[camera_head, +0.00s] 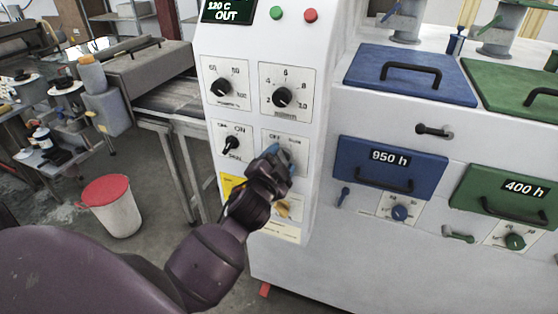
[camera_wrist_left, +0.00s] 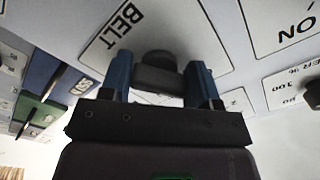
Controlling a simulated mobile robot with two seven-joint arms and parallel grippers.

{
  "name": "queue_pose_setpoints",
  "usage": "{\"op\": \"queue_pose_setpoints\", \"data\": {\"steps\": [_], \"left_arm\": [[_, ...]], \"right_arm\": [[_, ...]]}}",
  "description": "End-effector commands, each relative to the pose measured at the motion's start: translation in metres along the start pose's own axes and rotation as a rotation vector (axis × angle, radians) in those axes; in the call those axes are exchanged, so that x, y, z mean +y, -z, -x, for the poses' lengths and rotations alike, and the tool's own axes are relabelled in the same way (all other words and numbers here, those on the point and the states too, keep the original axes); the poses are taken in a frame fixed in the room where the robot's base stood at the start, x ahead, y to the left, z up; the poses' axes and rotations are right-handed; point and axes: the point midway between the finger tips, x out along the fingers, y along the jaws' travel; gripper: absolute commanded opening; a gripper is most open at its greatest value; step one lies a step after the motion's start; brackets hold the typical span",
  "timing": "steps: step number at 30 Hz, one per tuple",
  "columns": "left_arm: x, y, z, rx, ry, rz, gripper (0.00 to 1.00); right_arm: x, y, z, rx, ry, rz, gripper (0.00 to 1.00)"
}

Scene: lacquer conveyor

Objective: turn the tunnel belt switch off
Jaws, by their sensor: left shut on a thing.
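The tunnel belt switch is a dark rotary knob (camera_wrist_left: 158,72) on a white plate marked BELT in the left wrist view. In the head view its plate (camera_head: 302,140) is on the white control panel, mostly covered by my gripper. My left gripper (camera_head: 282,157) has its blue fingertips on either side of the knob and is shut on it; it also shows in the left wrist view (camera_wrist_left: 159,82). The knob's pointer and the setting it points to are hidden. My right gripper is not in view.
Left of it on the panel is another black knob (camera_head: 231,145), with two dial knobs above (camera_head: 237,85) (camera_head: 282,97). Green (camera_head: 276,13) and red (camera_head: 311,15) buttons are higher up. Blue (camera_head: 390,166) and green (camera_head: 507,194) drawers stand to the right.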

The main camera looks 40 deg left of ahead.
Motion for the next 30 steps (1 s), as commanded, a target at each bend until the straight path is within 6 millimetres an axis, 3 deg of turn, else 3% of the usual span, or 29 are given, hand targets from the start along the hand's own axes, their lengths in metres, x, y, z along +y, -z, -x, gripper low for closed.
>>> {"op": "queue_pose_setpoints", "data": {"steps": [2,3,7,19,30], "left_arm": [[0.001,0.0,0.0,0.001,-0.001,0.0,0.32],[0.0,0.0,0.0,0.001,-0.001,0.0,0.62],[0.0,0.0,0.0,0.001,-0.001,0.0,0.8],[0.001,-0.001,0.008,0.0,-0.001,0.0,0.8],[0.002,-0.001,0.068,-0.001,-0.002,0.002,0.8]], "right_arm": [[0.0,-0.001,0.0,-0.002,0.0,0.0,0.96],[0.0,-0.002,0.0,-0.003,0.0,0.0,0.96],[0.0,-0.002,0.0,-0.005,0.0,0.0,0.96],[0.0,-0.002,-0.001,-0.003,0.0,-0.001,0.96],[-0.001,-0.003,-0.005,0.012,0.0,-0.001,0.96]]}}
